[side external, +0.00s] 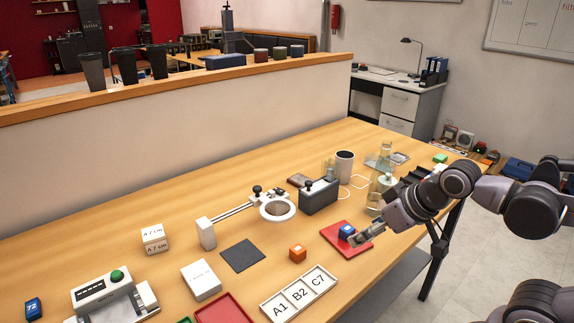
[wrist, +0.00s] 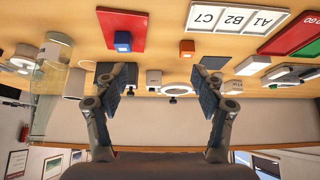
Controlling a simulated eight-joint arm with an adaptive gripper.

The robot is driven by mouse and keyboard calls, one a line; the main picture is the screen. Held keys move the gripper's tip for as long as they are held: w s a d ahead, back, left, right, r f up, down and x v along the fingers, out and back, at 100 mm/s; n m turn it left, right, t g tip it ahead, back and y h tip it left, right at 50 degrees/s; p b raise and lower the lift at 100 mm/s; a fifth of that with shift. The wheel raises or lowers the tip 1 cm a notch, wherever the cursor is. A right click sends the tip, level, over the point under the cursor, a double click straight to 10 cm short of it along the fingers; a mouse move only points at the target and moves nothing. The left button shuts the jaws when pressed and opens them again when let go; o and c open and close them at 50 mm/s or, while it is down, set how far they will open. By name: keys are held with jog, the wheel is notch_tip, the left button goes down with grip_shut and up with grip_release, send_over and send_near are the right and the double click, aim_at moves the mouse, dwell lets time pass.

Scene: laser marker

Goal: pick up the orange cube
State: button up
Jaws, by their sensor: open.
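The orange cube (side external: 297,254) stands on the bare wooden table, between the red mat and the A1/B2/C7 tray. In the wrist view, which is upside down, the orange cube (wrist: 187,48) shows above the gap between the fingers. My gripper (side external: 366,236) is open and above the red mat in the side view, to the right of the orange cube and apart from it. In the wrist view the two fingers of my gripper (wrist: 162,82) are spread wide with nothing between them. Part of the mat is hidden behind my gripper.
A blue cube (side external: 346,231) stands on the red mat (side external: 334,232), close beside my gripper. The tray labelled A1, B2, C7 (side external: 299,294) lies in front of the orange cube. A ring magnifier (side external: 278,208) and dark pad (side external: 242,256) are nearby. Glassware (side external: 381,188) stands behind my gripper.

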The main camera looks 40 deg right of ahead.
dwell(0.3)
jog(key=m+g+h, duration=0.5)
jog(key=m+g, duration=0.2)
jog(key=m, duration=1.1)
send_over(296, 249)
jog(key=a, duration=0.3)
jog(key=f, duration=0.7)
jog(key=shift+d, duration=0.2)
jog(key=shift+x, duration=2.65)
jog(key=shift+s+d+y, duration=0.1)
jog(key=shift+d+y, duration=0.05)
jog(key=shift+y, duration=0.15)
jog(key=c, duration=0.9)
